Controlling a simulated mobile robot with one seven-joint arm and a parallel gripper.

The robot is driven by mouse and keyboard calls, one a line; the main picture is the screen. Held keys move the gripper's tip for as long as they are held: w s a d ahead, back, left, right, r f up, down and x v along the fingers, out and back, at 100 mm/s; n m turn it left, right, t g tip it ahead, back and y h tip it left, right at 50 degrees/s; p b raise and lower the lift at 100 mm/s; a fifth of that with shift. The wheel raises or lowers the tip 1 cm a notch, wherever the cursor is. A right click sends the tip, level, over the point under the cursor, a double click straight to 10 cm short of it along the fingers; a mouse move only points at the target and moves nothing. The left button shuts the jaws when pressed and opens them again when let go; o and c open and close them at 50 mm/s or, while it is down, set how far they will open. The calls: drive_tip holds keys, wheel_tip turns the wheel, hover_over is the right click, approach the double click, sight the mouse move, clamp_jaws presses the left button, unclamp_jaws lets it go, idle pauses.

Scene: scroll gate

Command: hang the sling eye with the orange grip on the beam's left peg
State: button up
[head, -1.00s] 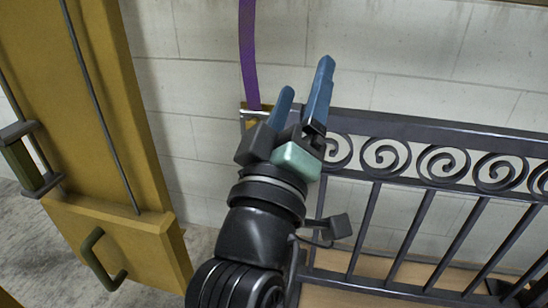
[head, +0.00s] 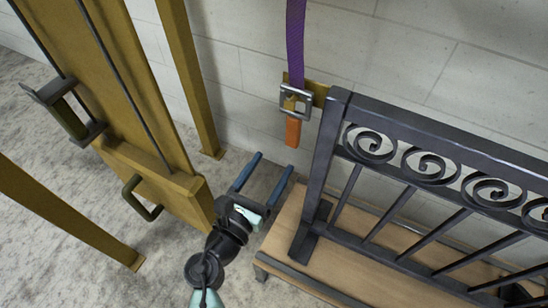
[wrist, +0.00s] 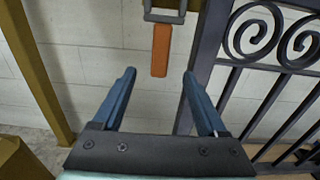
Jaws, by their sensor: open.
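The purple strap (head: 296,45) hangs down from above and ends in a grey metal sling eye (head: 283,101) with the orange grip (head: 293,132) below it. The eye hangs just left of the dark gate's end post. In the wrist view the orange grip (wrist: 161,50) is ahead, between and beyond the fingertips, with the eye's lower bar (wrist: 165,18) at the top edge. My gripper (head: 274,162) has its blue fingers apart with nothing between them, below the grip in the head view. I cannot make out the beam or its left peg.
A dark scrollwork gate (head: 330,150) stands on a wooden base (head: 285,240) at the right. A yellow panel (head: 110,80) with handles and yellow posts (head: 187,80) stand at the left. A yellow plate (head: 319,91) is behind the eye. The floor between them looks clear.

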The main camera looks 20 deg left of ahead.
sight(292, 130)
drive_tip(key=shift+w+d+r+b, duration=0.1)
drive_tip(key=shift+w+b, duration=0.3)
drive_tip(key=shift+w, duration=2.3)
drive_tip(key=shift+w+d+b, duration=0.1)
drive_tip(key=shift+w+b, duration=0.3)
drive_tip(key=shift+w, duration=2.3)
clamp_jaws()
drive_tip(key=shift+r, duration=0.25)
drive_tip(key=shift+r+p, duration=0.65)
drive_tip(key=shift+p, duration=0.2)
drive_tip(key=s+p, duration=0.1)
drive_tip(key=s, duration=0.6)
drive_tip(key=shift+a+p, duration=0.15)
drive_tip(key=shift+p, duration=0.2)
